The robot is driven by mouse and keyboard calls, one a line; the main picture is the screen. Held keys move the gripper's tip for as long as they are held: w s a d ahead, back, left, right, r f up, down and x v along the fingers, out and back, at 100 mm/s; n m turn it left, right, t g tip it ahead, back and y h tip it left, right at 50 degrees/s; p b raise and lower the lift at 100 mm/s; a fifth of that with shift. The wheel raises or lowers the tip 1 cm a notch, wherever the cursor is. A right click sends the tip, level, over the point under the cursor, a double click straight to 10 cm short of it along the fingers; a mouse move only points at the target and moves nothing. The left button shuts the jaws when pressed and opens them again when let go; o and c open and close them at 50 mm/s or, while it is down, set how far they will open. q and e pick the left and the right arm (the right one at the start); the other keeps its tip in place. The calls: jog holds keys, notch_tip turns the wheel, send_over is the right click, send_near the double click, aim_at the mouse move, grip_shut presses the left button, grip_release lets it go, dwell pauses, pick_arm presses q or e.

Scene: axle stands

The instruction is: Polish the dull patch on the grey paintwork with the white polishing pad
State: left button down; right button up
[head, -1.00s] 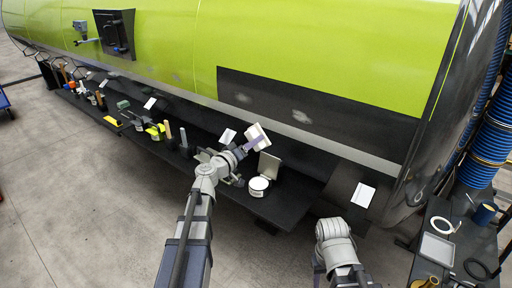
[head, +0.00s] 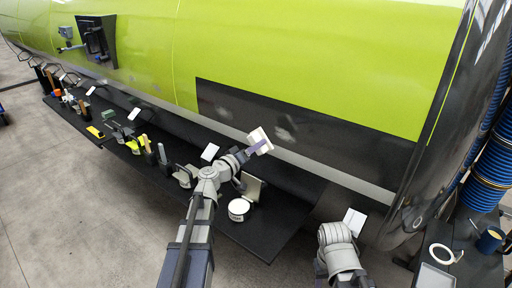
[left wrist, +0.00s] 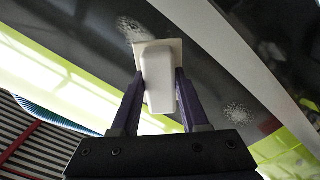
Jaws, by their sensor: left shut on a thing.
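My left gripper (head: 254,146) is shut on the white polishing pad (head: 262,137), held up in front of the tank's side. In the left wrist view the pad (left wrist: 158,82) sits between the two purple fingers. The dark grey paintwork (head: 340,142) is a wide panel below the green. It has a pale dull patch (head: 283,133) just right of the pad and another pale patch (head: 224,112) to the left. The left wrist view also shows two pale patches, one (left wrist: 130,30) beside the pad's far edge. Contact cannot be told. My right arm shows, but not its fingers.
A dark shelf (head: 262,240) with a white tin (head: 239,209), cards and several tools runs below the tank. A side table at lower right holds a white ring (head: 441,254) and a mug (head: 489,240). Blue hoses (head: 490,165) hang at the right.

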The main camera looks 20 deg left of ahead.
pick_arm(q)
jog(key=shift+r, duration=0.1)
jog(key=x, duration=0.6)
dwell(0.5)
jog(key=c, duration=0.9)
grip_release()
jog(key=shift+c, duration=0.2)
grip_shut()
